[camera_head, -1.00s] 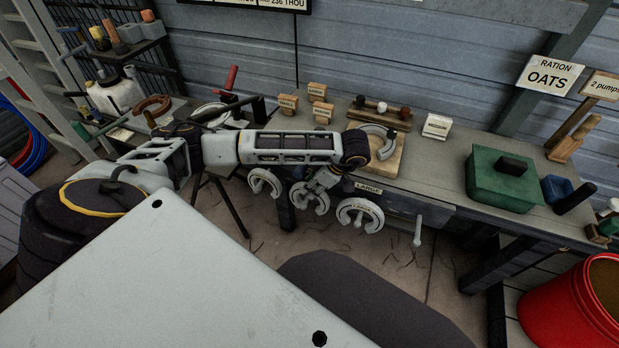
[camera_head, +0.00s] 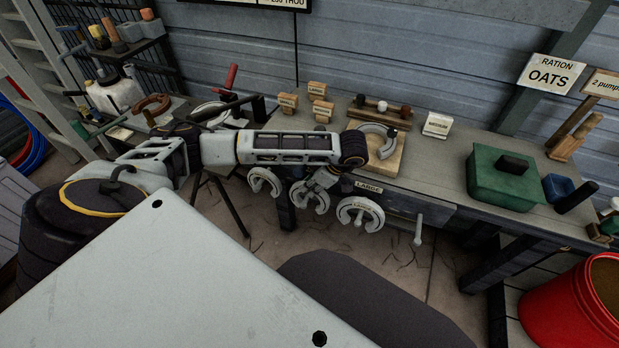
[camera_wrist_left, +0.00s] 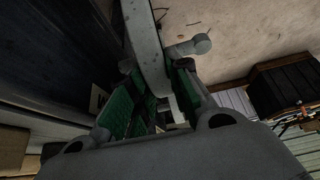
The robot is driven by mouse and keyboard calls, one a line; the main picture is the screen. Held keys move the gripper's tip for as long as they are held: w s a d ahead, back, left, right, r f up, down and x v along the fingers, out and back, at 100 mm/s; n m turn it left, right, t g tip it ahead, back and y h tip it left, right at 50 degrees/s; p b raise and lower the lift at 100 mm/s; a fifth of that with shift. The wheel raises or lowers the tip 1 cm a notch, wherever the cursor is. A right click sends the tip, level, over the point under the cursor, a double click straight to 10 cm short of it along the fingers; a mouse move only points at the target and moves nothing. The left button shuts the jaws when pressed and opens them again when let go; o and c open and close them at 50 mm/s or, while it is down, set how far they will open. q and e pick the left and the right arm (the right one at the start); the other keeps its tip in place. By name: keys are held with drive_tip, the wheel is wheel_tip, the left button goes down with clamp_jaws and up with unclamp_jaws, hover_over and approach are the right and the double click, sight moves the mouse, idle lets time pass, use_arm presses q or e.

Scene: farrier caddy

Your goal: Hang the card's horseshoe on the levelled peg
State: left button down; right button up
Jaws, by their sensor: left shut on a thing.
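Three pale grey horseshoes show along the bench front: a left one (camera_head: 256,187), a middle one (camera_head: 296,199) and a right one (camera_head: 345,217) under a LARGE label (camera_head: 368,187). My left gripper (camera_head: 318,190) is at the middle horseshoe, shut on it. In the left wrist view a grey horseshoe limb (camera_wrist_left: 146,45) runs between the green finger pads (camera_wrist_left: 150,100), with a grey peg (camera_wrist_left: 188,47) beside it. The gripper partly hides the middle horseshoe; whether its peg bears its weight I cannot tell. A small white card (camera_head: 437,125) stands on the bench, its text unreadable.
The bench (camera_head: 455,165) carries small wooden blocks (camera_head: 318,90), a wooden board (camera_head: 385,160) with a grey horseshoe, and a green box (camera_head: 505,180). A lever (camera_head: 418,230) juts from the front at right. A red bucket (camera_head: 570,305) stands at lower right.

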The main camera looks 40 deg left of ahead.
use_arm(q)
drive_tip(key=c, duration=2)
unclamp_jaws()
clamp_jaws()
drive_tip(key=shift+r+p, duration=0.8)
drive_tip(key=shift+r, duration=0.4)
drive_tip(key=shift+r+p, duration=1.55)
drive_tip(key=shift+r, duration=0.8)
drive_tip(key=shift+s+f, duration=0.1)
